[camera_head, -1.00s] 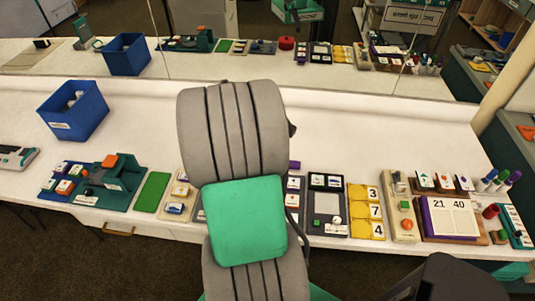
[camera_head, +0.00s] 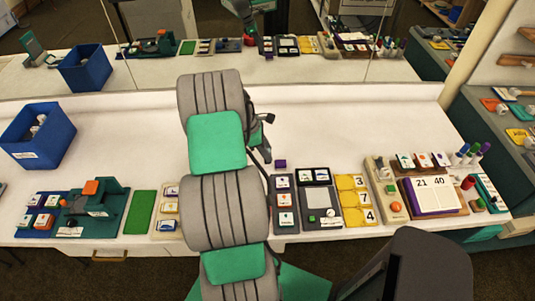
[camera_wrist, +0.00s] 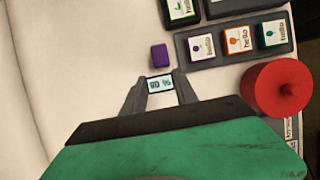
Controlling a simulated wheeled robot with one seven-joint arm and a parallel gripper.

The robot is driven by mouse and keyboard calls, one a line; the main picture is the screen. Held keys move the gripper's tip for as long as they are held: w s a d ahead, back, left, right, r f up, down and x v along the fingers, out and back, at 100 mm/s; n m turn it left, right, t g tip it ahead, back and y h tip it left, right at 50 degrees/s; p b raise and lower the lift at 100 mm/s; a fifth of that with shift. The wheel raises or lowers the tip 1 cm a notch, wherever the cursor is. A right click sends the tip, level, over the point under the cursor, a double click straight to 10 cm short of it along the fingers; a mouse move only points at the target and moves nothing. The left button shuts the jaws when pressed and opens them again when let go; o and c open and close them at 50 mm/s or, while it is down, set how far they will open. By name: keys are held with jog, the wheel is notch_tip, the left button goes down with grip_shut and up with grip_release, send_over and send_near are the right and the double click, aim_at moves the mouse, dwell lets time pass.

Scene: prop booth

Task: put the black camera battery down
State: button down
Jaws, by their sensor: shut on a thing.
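My gripper (camera_wrist: 160,92) is shut on the black camera battery (camera_wrist: 160,84). In the wrist view the battery shows a pale label reading "90 %" with a dark rim, between the two grey fingertips. It points toward the white table (camera_wrist: 95,75), just beside a small purple block (camera_wrist: 158,55). I cannot tell whether the battery touches the table. In the head view my arm hides most of the gripper, and the battery cannot be made out; the purple block (camera_head: 280,163) shows just right of the arm.
A grey tray with "hello" tiles (camera_wrist: 234,61) and a red round knob (camera_wrist: 278,90) lie close on the right in the wrist view. In the head view a blue bin (camera_head: 37,140) stands at left and a number board (camera_head: 435,195) at right. The table's back strip (camera_head: 350,120) is clear.

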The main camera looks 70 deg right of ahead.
jog(key=f, duration=0.1)
jog(key=f+p, duration=0.1)
jog(key=f, duration=0.1)
jog(key=shift+d+f, duration=0.25)
jog(key=shift+d, duration=0.15)
jog(key=shift+f, duration=0.35)
jog(key=c, duration=0.9)
grip_release()
jog(key=shift+c, duration=0.2)
